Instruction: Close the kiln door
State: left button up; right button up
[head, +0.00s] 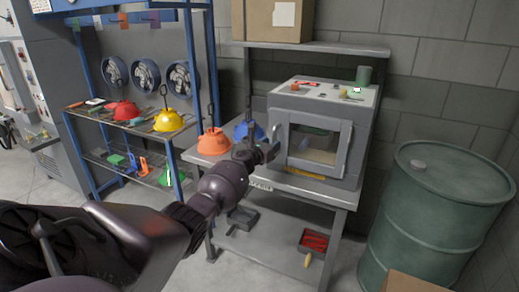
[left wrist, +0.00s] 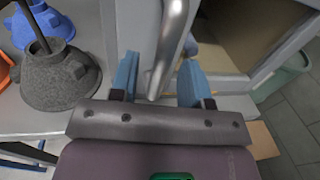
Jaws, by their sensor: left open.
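The grey kiln (head: 361,128) stands on a metal table, and its framed door (head: 346,152) with a window faces me. I cannot tell for sure how far the door stands off the kiln body. The curved metal door handle (left wrist: 172,45) shows close up in the left wrist view. My left gripper (head: 270,150) is at the handle side of the door. In the left wrist view my left gripper (left wrist: 160,66) is open, with the handle between its two blue fingers. The fingers do not look closed on it. My right gripper is out of view.
Orange (head: 214,142) and blue hoods stand left of the kiln; a dark grey hood (left wrist: 58,82) shows close by in the wrist view. A green drum (head: 435,215) stands on the right. A blue rack with hoods and fans is at the left. A shelf is above the kiln.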

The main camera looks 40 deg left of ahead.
pick_arm(q)
jog(key=s+p, duration=0.3)
jog(key=s, duration=0.5)
jog(key=shift+d, duration=0.35)
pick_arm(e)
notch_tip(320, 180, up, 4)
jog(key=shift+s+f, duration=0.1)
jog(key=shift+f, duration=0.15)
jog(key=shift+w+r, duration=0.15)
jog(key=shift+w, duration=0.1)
